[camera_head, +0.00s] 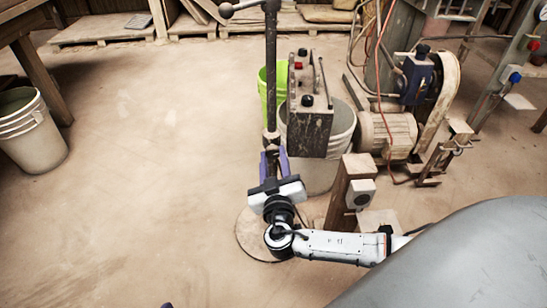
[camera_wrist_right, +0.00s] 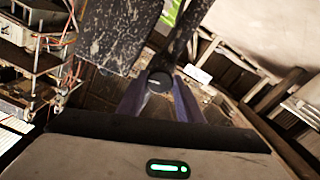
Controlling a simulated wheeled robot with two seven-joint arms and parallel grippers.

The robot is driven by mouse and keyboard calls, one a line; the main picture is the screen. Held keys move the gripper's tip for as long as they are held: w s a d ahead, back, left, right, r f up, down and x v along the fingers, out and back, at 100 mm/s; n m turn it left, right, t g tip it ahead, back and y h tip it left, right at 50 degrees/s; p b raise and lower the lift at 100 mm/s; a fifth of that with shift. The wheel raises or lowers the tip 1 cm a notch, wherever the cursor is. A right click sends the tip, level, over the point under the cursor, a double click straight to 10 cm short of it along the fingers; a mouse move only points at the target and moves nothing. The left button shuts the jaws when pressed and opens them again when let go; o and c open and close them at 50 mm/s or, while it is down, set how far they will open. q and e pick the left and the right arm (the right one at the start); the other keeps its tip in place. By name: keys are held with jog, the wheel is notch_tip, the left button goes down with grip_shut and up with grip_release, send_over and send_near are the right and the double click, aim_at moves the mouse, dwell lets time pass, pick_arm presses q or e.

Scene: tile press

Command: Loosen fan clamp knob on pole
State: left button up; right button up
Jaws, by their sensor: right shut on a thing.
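A dark upright pole (camera_head: 271,70) rises from a round floor base (camera_head: 246,236). A dark clamp collar (camera_head: 271,137) sits on the pole just above my right gripper. My right gripper (camera_head: 273,158) has its purple fingers up at the pole. In the right wrist view a dark round knob (camera_wrist_right: 160,80) sits between the purple fingers (camera_wrist_right: 158,97), which are shut on it. The gripper body hides the lower pole in the head view. A small dark tip at the bottom edge (camera_head: 167,305) seems to be my left gripper; its jaws do not show.
A dirty control box (camera_head: 312,120) with buttons stands close right of the pole. A wooden post (camera_head: 345,190) and a motor machine (camera_head: 390,130) stand right.

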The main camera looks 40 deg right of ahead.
jog(key=n, duration=0.2)
jog(key=shift+n, duration=0.4)
jog(key=shift+d+n+p, duration=0.1)
jog(key=shift+n+p, duration=0.35)
jog(key=shift+n, duration=1.35)
jog(key=n+p, duration=0.1)
jog(key=n, duration=0.3)
jog(key=shift+r+n+p, duration=0.1)
jog(key=shift+n+p, duration=0.2)
jog(key=shift+p, duration=0.1)
jog(key=n+p, duration=0.1)
jog(key=n, duration=0.3)
jog(key=shift+p, duration=0.35)
jog(key=n+p, duration=0.1)
jog(key=n, duration=0.4)
jog(key=shift+p, duration=0.4)
jog(key=shift+n, duration=0.5)
pick_arm(q)
jog(key=shift+s+a+f+g+y, duration=0.25)
jog(key=shift+a+f+y, duration=0.2)
jog(key=shift+a+f, duration=0.25)
jog(key=shift+s+a+f+g+y, duration=0.2)
jog(key=shift+a+f+g+y, duration=0.1)
jog(key=shift+a+f+y, duration=0.4)
jog(key=shift+s+a+f+g+y, duration=0.25)
jog(key=shift+a+f, duration=0.2)
jog(key=shift+f, duration=0.4)
pick_arm(e)
jog(key=shift+n, duration=0.3)
